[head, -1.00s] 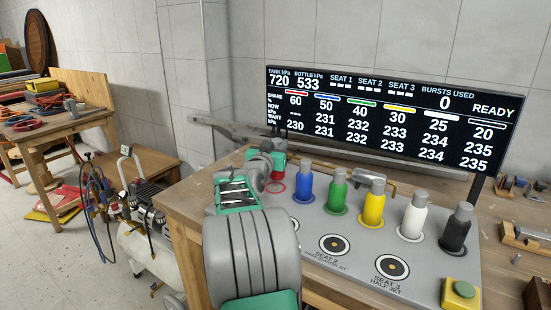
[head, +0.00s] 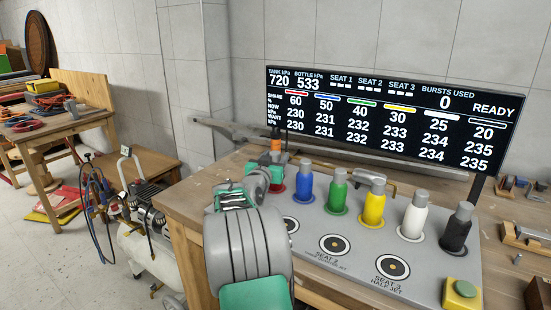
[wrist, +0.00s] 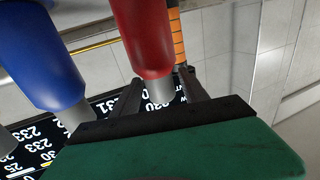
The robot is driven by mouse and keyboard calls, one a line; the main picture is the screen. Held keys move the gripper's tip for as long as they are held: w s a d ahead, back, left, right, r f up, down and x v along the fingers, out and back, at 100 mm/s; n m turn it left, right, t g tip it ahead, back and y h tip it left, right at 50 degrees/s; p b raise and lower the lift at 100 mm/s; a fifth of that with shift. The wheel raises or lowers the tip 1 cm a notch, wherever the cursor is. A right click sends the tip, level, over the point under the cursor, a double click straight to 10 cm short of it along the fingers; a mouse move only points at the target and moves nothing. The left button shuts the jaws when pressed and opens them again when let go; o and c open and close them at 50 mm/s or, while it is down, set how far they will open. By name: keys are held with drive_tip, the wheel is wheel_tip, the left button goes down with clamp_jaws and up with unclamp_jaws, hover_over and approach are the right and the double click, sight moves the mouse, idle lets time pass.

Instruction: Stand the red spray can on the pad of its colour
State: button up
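The red spray can (head: 277,183) stands upright at the back left of the grey panel, where its red ring is, mostly hidden behind my gripper (head: 266,181) in the head view. In the wrist view the red can (wrist: 146,35) shows close up, with its grey cap between the two dark fingers of my gripper (wrist: 161,84). I cannot tell whether the fingers press on it or stand slightly apart. The red pad is hidden. The display (head: 390,118) reads 230 under red.
Blue (head: 304,185), green (head: 338,192), yellow (head: 374,206), white (head: 413,218) and black (head: 456,230) cans stand in a row to the right. The blue one is close beside the red. An orange-banded post (head: 276,146) rises behind the red can.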

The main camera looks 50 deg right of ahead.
drive_tip(key=shift+r, duration=0.1)
drive_tip(key=shift+a+r, duration=0.1)
drive_tip(key=shift+r, duration=0.05)
drive_tip(key=v, duration=1.2)
drive_tip(key=shift+b, duration=0.4)
idle(0.5)
